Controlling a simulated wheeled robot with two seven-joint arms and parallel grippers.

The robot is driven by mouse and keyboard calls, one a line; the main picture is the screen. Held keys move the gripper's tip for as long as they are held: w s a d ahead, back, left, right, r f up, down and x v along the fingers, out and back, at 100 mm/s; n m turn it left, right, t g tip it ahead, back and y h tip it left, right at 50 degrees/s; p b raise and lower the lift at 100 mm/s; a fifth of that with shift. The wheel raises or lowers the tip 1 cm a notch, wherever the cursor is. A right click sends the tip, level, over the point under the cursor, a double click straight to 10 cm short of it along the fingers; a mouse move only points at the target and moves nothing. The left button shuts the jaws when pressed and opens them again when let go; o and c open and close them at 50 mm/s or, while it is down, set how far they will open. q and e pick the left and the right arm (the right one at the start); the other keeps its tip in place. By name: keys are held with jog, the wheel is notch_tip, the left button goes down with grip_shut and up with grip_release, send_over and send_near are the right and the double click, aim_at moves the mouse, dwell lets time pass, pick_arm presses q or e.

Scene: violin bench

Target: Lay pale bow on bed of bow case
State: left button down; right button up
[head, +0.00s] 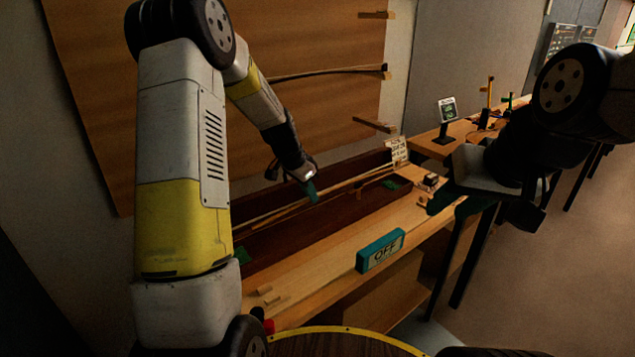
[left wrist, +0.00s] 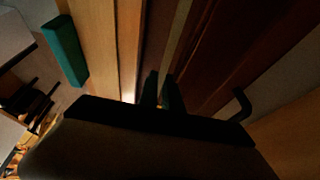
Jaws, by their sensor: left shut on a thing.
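The pale bow (head: 354,182) is a long thin light stick running lengthwise along the dark red-brown bow case (head: 318,232). My left gripper (head: 312,192) is shut on the bow partway along it. Its fingers hide the gripped part. The case is open on the bench, with green patches inside near both ends. I cannot tell whether the bow touches the bed. The left wrist view shows the left fingers (left wrist: 161,90) close together above the case (left wrist: 222,50). My right gripper (head: 440,204) is beyond the case's right end, apart from it; its jaws are unclear.
A teal OFF block (head: 380,250) stands at the bench's front edge. Small wood pieces (head: 268,294) lie at the front left. A dark bow (head: 330,72) hangs on wall pegs behind. A small card (head: 397,149) and small items (head: 430,181) are near the case's right end.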

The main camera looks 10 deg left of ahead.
pick_arm(q)
jog(key=shift+f, duration=4)
jog(key=c, duration=1.5)
grip_release()
jog(key=shift+o, duration=0.2)
